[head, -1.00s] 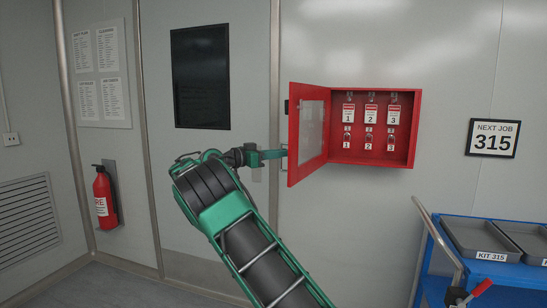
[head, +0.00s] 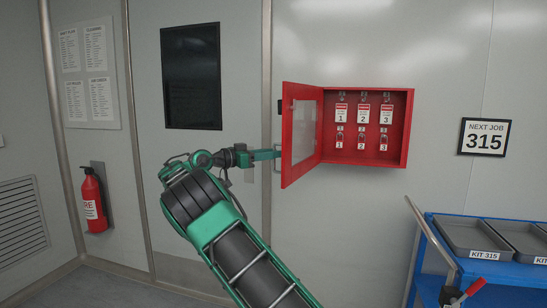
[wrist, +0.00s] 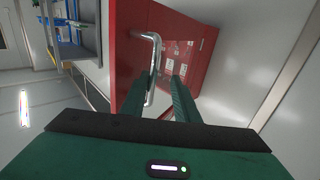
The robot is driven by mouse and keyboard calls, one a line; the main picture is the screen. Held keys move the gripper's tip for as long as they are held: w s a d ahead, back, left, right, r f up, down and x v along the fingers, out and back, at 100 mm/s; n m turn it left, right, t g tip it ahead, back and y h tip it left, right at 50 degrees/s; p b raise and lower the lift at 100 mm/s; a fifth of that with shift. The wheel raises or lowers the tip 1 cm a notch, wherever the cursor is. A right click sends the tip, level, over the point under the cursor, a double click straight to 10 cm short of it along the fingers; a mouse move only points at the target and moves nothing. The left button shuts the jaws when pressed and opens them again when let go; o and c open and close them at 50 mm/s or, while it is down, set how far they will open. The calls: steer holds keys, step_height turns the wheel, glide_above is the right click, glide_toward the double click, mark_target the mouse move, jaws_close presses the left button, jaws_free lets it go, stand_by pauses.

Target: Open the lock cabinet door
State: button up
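The red lock cabinet (head: 410,130) hangs on the wall. Its red, windowed door (head: 289,140) stands swung well out to the left, and the inside is exposed. My gripper (head: 276,154) is at the door's outer left edge, by the handle. In the wrist view my gripper's green fingers (wrist: 166,75) are spread, with a gap between them. The silver bar handle (wrist: 158,60) runs down along the inner side of the left finger. I cannot tell whether they touch.
Several tagged padlocks (head: 362,143) hang inside the cabinet. A blue cart (head: 480,268) with grey trays stands at the lower right. A fire extinguisher (head: 94,200) is on the left wall, and a dark panel (head: 191,76) is behind my arm. The wall right of the cabinet is clear up to a framed sign (head: 488,137).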

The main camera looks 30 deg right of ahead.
steer(key=a, duration=1.1)
steer(key=shift+w, duration=0.3)
